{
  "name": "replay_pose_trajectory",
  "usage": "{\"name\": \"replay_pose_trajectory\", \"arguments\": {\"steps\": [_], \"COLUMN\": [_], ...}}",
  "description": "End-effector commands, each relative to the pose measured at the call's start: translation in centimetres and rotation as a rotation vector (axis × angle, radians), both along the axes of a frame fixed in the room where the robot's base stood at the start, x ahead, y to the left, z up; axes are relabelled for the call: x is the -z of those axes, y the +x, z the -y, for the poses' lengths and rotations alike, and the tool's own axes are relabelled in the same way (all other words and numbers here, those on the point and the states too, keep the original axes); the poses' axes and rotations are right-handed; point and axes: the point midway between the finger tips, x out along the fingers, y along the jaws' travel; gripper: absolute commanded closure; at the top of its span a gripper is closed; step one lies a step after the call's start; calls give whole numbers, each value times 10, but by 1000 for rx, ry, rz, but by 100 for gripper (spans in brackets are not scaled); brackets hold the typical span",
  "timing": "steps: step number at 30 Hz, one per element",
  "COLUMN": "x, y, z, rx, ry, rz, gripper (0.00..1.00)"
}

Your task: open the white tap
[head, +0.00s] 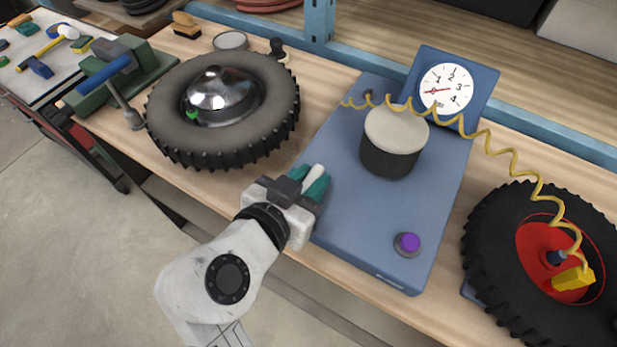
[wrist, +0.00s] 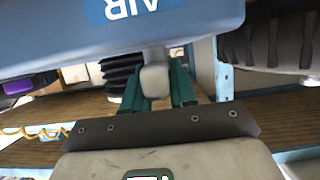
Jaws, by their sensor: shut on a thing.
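The white tap (head: 314,175) is on the left side of the blue air unit (head: 350,190). In the head view its pale handle shows between the teal fingers of my gripper (head: 309,182). The wrist view shows the grey-white handle (wrist: 154,82) close up between the fingers, just by the blue side marked AIR. My gripper is shut on the handle. The lower part of the tap is hidden by the fingers and hand. The gauge (head: 446,88) stands at the back of the unit, its red needle pointing left.
A black drum with a pale top (head: 396,130) and a purple button (head: 407,243) are on the unit. A yellow coiled hose (head: 500,147) runs to the red-rimmed wheel (head: 530,240) at right. A tyre (head: 222,140) with a chrome hub lies close at left.

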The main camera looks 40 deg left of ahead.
Motion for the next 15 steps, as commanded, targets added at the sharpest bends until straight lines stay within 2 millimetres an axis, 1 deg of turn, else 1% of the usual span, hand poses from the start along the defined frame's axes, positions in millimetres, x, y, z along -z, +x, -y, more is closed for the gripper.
{"name": "replay_pose_trajectory", "arguments": {"steps": [8,15], "x": [-1,-2], "y": [0,0], "z": [1,2], "rx": [-42,-182], "ry": [1,0], "rz": [-1,-2], "gripper": [100,100]}}
